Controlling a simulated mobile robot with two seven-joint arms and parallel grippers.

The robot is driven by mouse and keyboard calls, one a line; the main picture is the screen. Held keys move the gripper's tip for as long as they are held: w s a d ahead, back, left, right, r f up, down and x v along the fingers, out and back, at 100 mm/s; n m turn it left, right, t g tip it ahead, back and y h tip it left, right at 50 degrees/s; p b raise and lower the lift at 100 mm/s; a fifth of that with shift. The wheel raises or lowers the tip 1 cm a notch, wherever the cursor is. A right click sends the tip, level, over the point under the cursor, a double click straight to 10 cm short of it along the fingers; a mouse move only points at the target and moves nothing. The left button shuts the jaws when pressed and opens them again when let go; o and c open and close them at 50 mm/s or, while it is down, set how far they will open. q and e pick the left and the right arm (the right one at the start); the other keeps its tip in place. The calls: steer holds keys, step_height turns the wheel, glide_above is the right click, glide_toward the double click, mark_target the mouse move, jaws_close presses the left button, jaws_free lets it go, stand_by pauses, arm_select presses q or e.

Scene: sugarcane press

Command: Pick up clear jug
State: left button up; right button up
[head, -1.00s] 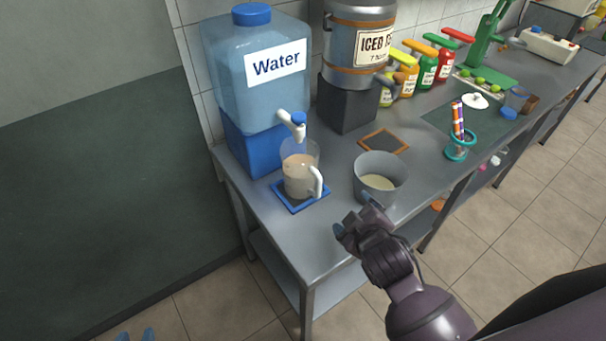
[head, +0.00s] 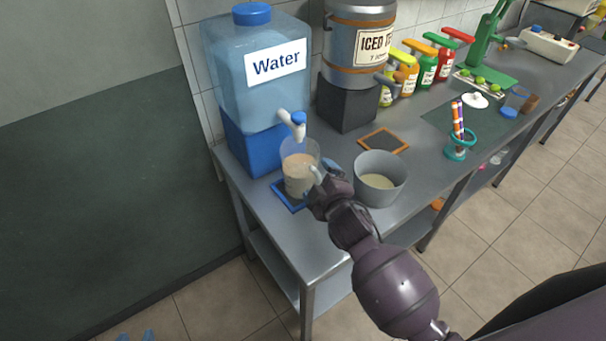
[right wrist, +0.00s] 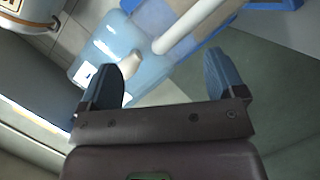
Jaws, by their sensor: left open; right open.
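The clear jug (head: 298,172) holds a tan liquid and stands upright on a blue-framed mat (head: 281,196) below the water tap. Its white handle is mostly hidden by my right gripper (head: 320,188) in the head view. The right gripper is open beside the jug's handle side. In the right wrist view, the white handle (right wrist: 192,26) lies ahead of the open fingers (right wrist: 162,64), and contact is not visible. My left gripper (head: 136,336) shows only its blue fingertips at the bottom left edge, apart from each other and far from the jug.
A blue water dispenser (head: 255,85) stands behind the jug, its white tap (head: 293,122) above it. A grey pot (head: 381,178) with pale contents stands close right of my right gripper. An iced tea dispenser (head: 358,50) is behind. The counter's front left (head: 300,240) is clear.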

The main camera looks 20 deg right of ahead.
mark_target(314, 171)
steer(key=shift+x, duration=2.2)
steer(key=shift+r, duration=0.1)
